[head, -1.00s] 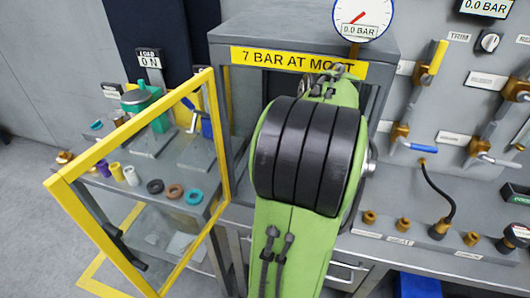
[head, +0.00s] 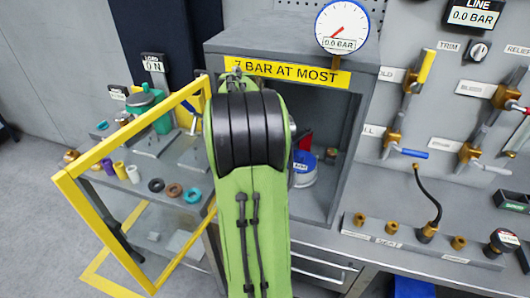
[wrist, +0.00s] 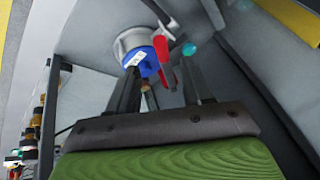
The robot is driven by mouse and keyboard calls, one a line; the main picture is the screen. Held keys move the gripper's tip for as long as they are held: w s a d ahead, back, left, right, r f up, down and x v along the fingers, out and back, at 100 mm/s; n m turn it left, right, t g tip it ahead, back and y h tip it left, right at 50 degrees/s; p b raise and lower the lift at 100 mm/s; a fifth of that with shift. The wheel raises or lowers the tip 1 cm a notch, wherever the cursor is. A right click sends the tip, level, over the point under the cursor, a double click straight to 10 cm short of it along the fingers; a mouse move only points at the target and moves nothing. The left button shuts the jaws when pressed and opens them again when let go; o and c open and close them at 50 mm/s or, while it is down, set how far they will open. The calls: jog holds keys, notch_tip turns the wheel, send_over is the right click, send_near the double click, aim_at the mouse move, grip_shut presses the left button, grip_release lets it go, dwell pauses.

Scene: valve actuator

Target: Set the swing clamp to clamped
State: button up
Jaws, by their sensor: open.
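In the wrist view a blue cylindrical body (wrist: 144,60) with a white label sits on a grey round base. My arm hides the gripper in the head view.
The grey cabinet (head: 218,45) has a yellow-framed door (head: 110,143) swung open to the left. Left of it a bench holds several rings (head: 174,190) and a green device (head: 150,110). A valve panel (head: 455,130) is on the right. The gauge (head: 341,27) reads 0.0 bar.

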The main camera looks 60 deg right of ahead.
jog(key=x, duration=1)
grip_shut()
